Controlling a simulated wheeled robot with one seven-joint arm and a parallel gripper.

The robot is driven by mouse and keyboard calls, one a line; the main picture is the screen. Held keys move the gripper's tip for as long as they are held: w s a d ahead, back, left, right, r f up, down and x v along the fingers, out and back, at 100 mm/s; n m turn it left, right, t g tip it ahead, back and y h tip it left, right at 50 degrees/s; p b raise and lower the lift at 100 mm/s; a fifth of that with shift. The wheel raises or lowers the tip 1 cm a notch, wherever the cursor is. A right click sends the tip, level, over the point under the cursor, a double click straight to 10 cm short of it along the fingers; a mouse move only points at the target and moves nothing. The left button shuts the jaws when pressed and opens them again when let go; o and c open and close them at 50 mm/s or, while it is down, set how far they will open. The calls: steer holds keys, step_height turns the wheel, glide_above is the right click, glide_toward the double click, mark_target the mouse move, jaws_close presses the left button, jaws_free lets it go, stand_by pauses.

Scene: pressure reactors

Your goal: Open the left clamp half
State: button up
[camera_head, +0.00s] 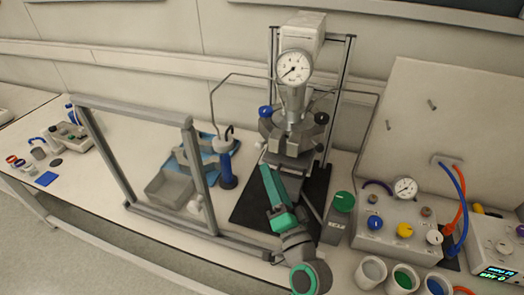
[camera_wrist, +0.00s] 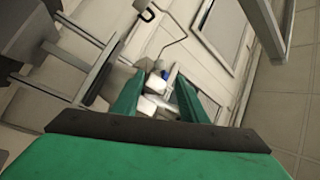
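The pressure reactor (camera_head: 296,92) stands at the back centre, with a round dial gauge on top. A grey clamp ring surrounds its head, with the left clamp half (camera_head: 272,133) on the picture's left side. A blue knob (camera_head: 265,111) is at the left of the ring and a black knob (camera_head: 321,118) at the right. My gripper (camera_head: 268,172) has green fingers and is in front of and below the ring. In the wrist view my gripper (camera_wrist: 160,92) has its fingers apart, with small pale shapes visible between them. I see no clamp part held.
A control box with gauge (camera_head: 400,230) and several cups are at right. A thin pipe runs left of the reactor.

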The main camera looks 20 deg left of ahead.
steer(key=x, duration=0.9)
steer(key=shift+w, duration=0.15)
steer(key=shift+a, duration=0.1)
jaws_close()
